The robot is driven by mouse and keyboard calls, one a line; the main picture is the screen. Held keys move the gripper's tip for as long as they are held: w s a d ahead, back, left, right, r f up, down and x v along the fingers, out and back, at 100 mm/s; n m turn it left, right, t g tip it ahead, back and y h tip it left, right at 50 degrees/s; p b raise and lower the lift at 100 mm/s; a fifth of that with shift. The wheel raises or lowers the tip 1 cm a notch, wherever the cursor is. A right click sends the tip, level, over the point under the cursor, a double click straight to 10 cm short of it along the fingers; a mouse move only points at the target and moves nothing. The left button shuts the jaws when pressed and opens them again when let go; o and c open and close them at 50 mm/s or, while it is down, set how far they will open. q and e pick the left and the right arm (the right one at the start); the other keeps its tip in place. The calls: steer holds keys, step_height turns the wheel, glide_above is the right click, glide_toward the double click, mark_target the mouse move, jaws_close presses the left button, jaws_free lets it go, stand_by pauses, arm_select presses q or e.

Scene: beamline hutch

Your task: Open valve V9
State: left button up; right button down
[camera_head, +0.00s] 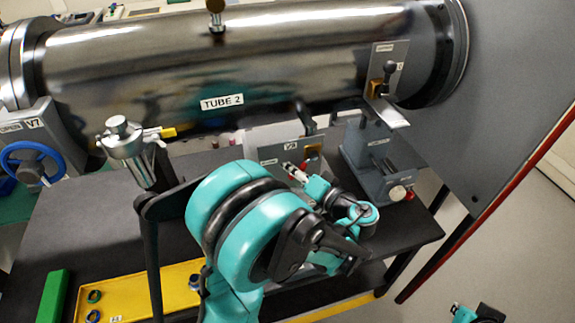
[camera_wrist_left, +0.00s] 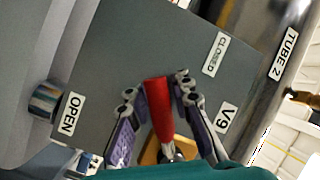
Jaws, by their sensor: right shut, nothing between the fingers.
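The valve V9 panel is a grey plate below the tube in the head view, with its V9 label (camera_head: 291,146) showing. In the left wrist view the grey panel (camera_wrist_left: 140,45) carries an OPEN label (camera_wrist_left: 72,112) at left, a CLOSED label (camera_wrist_left: 220,54) at upper right and a V9 label (camera_wrist_left: 227,117). A red lever handle (camera_wrist_left: 158,108) points up in the picture between OPEN and CLOSED. My left gripper (camera_wrist_left: 155,88) is open, its fingers either side of the handle with visible gaps. My right gripper (camera_head: 458,310) shows only partly at the bottom right, away from the valve.
The steel tube labelled TUBE 2 (camera_head: 240,75) runs above. Valve V7 with a blue handwheel (camera_head: 30,165) is at left. Another lever valve (camera_head: 385,75) is at upper right. A yellow tray (camera_head: 120,293) and green block (camera_head: 53,297) lie on the dark bench. Floor is clear at right.

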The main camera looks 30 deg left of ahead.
arm_select(q)
steer(key=shift+o, duration=0.6)
steer(key=shift+d, duration=0.15)
steer(key=v, duration=1.1)
steer(key=shift+d, duration=0.4)
steer(key=shift+s+r, duration=0.1)
steer(key=shift+s, duration=0.05)
